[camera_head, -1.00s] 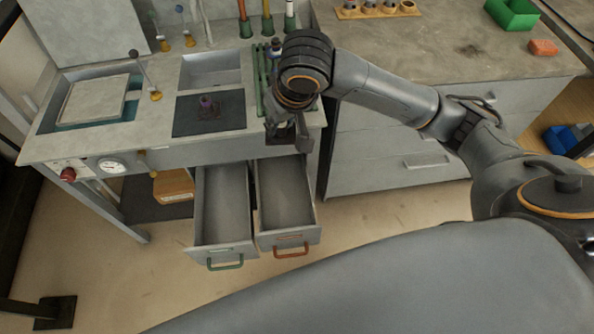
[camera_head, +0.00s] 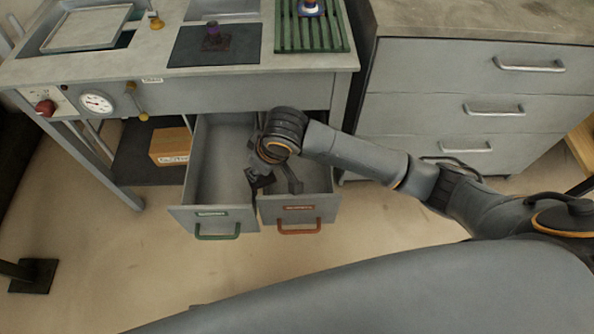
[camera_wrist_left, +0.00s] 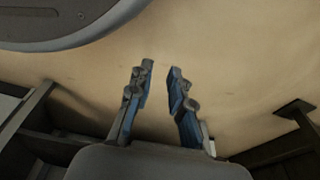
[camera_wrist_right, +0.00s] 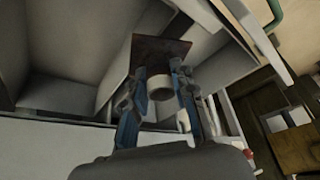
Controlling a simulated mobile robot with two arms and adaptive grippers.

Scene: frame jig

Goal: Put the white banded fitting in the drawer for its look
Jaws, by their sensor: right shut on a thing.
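My right gripper (camera_wrist_right: 156,82) is shut on the fitting (camera_wrist_right: 160,88), which looks like a short whitish cylinder with a dark brown part and a brown square plate beyond it. In the head view my right gripper (camera_head: 268,182) hangs over the two open drawers, near the wall between them; the fitting cannot be made out there. The left drawer (camera_head: 212,220) has a green handle and the right drawer (camera_head: 300,214) an orange-red one. Both have small labels that I cannot read. My left gripper (camera_wrist_left: 160,68) is open and empty above the floor.
A green slatted rack (camera_head: 335,36) on the bench carries a white, blue and orange piece (camera_head: 311,8). A dark mat (camera_head: 190,48) holds a purple-topped item. A closed grey cabinet (camera_head: 410,110) stands right. A cardboard box (camera_head: 170,147) sits on the lower shelf.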

